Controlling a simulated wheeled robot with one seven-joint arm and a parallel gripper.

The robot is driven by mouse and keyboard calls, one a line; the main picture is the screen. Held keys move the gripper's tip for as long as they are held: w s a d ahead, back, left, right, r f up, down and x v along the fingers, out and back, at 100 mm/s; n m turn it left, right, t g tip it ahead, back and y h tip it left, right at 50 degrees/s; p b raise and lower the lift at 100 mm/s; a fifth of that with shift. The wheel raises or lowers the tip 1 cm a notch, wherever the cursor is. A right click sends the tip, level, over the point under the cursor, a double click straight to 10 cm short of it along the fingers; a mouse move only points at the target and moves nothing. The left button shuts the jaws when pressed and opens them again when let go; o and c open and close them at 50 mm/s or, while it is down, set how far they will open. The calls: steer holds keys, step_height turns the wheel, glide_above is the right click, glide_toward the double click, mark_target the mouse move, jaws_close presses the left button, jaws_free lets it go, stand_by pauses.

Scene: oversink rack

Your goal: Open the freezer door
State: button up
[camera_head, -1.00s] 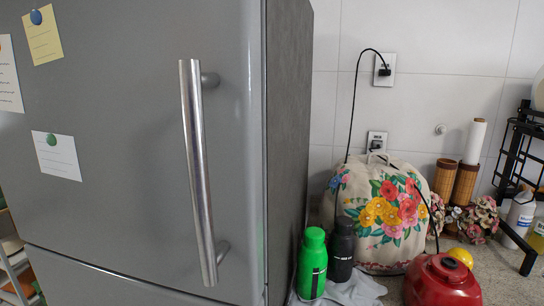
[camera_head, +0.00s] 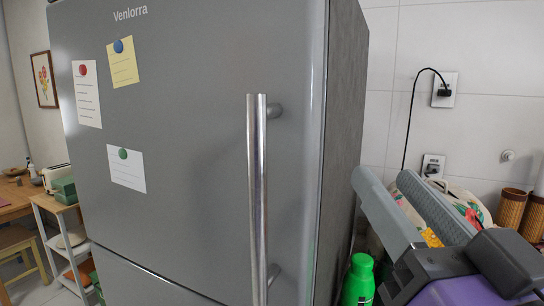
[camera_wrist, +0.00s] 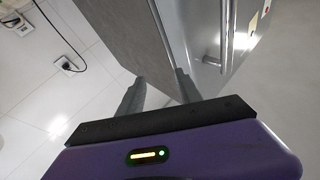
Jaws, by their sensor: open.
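A grey fridge-freezer shows in the head view, with a large upper door (camera_head: 205,150) that is shut. A vertical metal bar handle (camera_head: 257,200) stands off near the right edge of this door. A seam below separates a lower front panel (camera_head: 135,285). My gripper (camera_head: 384,178) is open and empty, to the right of the handle and apart from it. In the wrist view, my gripper (camera_wrist: 158,78) has its two fingers spread near the grey side wall (camera_wrist: 105,30). The handle (camera_wrist: 226,35) shows there to the right of the fingers.
A green bottle (camera_head: 358,280) stands right of the fridge, below my fingers. A flowered cover (camera_head: 460,205) is partly hidden behind my gripper. A cord hangs from a wall socket (camera_head: 444,90). Notes with magnets are on the door. A white shelf cart (camera_head: 62,235) stands at left.

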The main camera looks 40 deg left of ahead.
mark_target(261, 159)
steer(key=s+a+r+n+g, duration=0.3)
steer(key=s+a+n+g, duration=0.3)
steer(key=s+g, duration=0.2)
steer(key=shift+y, duration=0.3)
steer(key=x, duration=0.2)
steer(key=p+x, duration=0.1)
steer(key=x, duration=0.4)
steer(key=shift+w+a+f+p, duration=0.25)
steer(key=shift+a+f+p, duration=0.05)
steer(key=shift+p, duration=0.1)
steer(key=shift+c, duration=0.4)
jaws_close()
